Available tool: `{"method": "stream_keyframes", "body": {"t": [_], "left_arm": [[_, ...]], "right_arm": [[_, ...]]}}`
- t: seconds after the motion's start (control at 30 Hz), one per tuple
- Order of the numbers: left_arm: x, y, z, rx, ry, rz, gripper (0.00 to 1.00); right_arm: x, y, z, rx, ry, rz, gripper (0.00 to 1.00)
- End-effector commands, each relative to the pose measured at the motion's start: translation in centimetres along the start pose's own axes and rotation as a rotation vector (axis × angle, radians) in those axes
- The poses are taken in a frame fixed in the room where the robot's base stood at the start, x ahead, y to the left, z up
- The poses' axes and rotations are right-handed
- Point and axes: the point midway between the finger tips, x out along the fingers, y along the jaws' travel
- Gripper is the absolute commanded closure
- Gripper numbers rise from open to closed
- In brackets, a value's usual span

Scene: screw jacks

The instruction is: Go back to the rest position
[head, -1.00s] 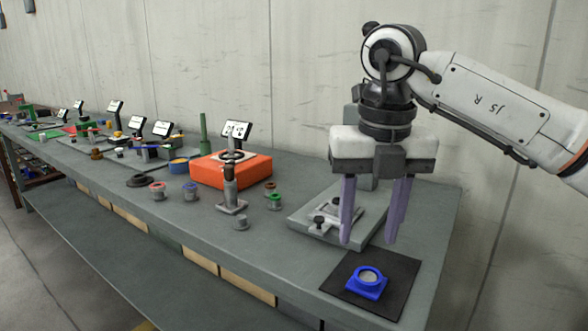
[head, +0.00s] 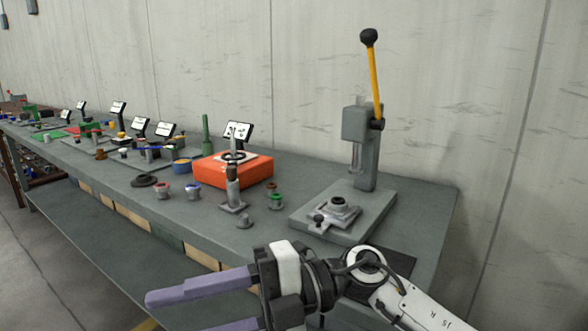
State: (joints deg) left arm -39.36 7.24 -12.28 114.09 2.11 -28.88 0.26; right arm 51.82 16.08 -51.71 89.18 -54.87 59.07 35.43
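My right gripper (head: 185,312) is low at the bottom of the head view, in front of the bench. Its two purple fingers point left and stand apart with nothing between them; the lower finger is partly cut off by the frame edge. Its white arm (head: 420,307) comes in from the lower right. My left gripper is not in view.
A grey press (head: 362,130) with a yellow lever (head: 374,80) stands on the bench (head: 420,210). An orange box (head: 215,175) and several small parts lie farther left.

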Motion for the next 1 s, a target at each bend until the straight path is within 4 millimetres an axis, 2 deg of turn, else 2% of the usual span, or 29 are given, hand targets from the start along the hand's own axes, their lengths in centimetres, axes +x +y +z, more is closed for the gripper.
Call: {"method": "stream_keyframes", "body": {"t": [0.07,0.17,0.2,0.27,0.37,0.47,0.53,0.67,0.7,0.8,0.9,1.0], "left_arm": [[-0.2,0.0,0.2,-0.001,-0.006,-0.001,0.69],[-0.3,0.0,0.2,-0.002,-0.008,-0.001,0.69],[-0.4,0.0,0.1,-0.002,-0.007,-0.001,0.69],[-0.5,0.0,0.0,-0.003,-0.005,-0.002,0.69],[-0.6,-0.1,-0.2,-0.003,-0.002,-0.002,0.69],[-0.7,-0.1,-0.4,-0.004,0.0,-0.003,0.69],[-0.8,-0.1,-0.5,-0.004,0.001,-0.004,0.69],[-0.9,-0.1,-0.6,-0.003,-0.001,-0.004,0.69],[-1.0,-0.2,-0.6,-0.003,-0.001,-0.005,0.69],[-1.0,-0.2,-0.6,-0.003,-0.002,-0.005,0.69],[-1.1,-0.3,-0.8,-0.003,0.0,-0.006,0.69],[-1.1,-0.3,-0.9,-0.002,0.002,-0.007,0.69]], "right_arm": [[-0.2,1.1,0.4,0.083,-0.054,0.222,0.55],[-2.2,1.9,2.1,0.196,-0.167,0.475,0.55],[-3.5,1.7,3.0,0.248,-0.223,0.567,0.55],[-5.6,0.8,4.3,0.336,-0.316,0.696,0.55],[-9.8,-2.5,6.4,0.497,-0.496,0.877,0.55],[-14.0,-8.2,7.7,0.682,-0.697,1.014,0.55],[-16.6,-12.9,7.7,0.814,-0.838,1.079,0.55],[-20.1,-22.1,5.7,1.055,-1.073,1.138,0.55],[-20.8,-24.9,4.6,1.128,-1.141,1.143,0.55],[-22.1,-31.5,1.1,1.309,-1.297,1.134,0.55],[-22.7,-37.0,-3.0,1.473,-1.424,1.103,0.55],[-22.7,-40.9,-6.7,1.602,-1.515,1.065,0.55]]}}
